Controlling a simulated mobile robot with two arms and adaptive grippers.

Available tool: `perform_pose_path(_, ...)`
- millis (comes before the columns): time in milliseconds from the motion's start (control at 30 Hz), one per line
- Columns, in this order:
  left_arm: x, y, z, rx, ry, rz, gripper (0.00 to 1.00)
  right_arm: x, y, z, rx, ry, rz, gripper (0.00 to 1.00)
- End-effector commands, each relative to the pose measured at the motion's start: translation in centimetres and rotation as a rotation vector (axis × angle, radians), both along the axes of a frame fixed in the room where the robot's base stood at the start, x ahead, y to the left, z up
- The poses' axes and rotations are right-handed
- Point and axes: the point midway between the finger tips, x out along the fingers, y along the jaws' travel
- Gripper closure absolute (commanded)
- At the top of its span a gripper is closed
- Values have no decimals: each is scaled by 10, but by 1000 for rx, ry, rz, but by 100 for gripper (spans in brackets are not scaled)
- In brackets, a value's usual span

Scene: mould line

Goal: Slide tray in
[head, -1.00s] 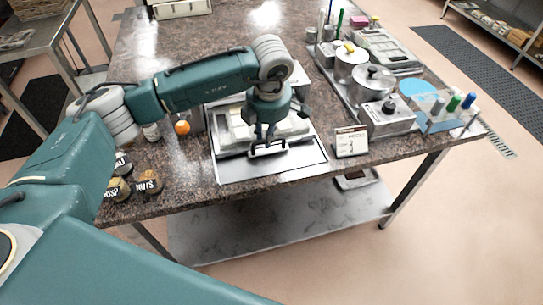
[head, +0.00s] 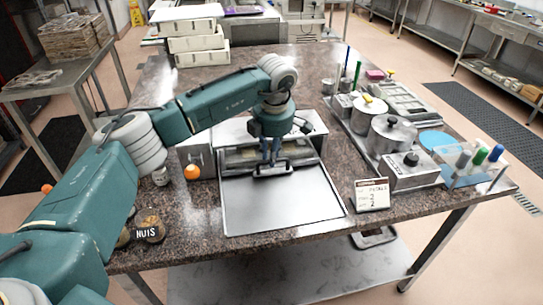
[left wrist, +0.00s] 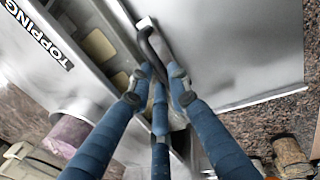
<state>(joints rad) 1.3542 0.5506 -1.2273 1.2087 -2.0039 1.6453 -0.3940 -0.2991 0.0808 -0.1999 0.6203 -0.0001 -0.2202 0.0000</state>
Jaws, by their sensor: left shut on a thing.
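The tray's dark handle (head: 274,170) is at the mouth of a grey metal housing (head: 230,132) at the middle of the table. My left gripper (head: 271,158) is shut on this handle from above. Most of the tray is inside the housing; a strip of pale contents (head: 240,153) shows in the opening. In the left wrist view, the blue fingers (left wrist: 158,75) close around the black handle (left wrist: 156,42). Pale pieces (left wrist: 100,47) show beside the housing edge, which has a "TOPPING" label. The tray's inner end is hidden. My right gripper is not in view.
A bare metal plate (head: 280,205) lies in front of the housing. A small sign (head: 371,194) stands right of it, near pots (head: 391,134) and a control box (head: 408,170). White stacked trays (head: 192,28) stand behind.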

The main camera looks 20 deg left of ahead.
Motion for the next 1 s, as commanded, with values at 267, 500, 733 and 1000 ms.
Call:
perform_pose_path(267, 5, 4, 6, 4, -17, 6, 63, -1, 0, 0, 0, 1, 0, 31)
perform_pose_path(500, 3, 2, 4, 3, -11, 3, 63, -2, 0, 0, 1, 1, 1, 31)
perform_pose_path(733, 0, 0, 24, 2, -12, 2, 63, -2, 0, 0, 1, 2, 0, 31)
perform_pose_path(1000, -9, -5, 81, 3, -15, 4, 63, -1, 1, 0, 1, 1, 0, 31)
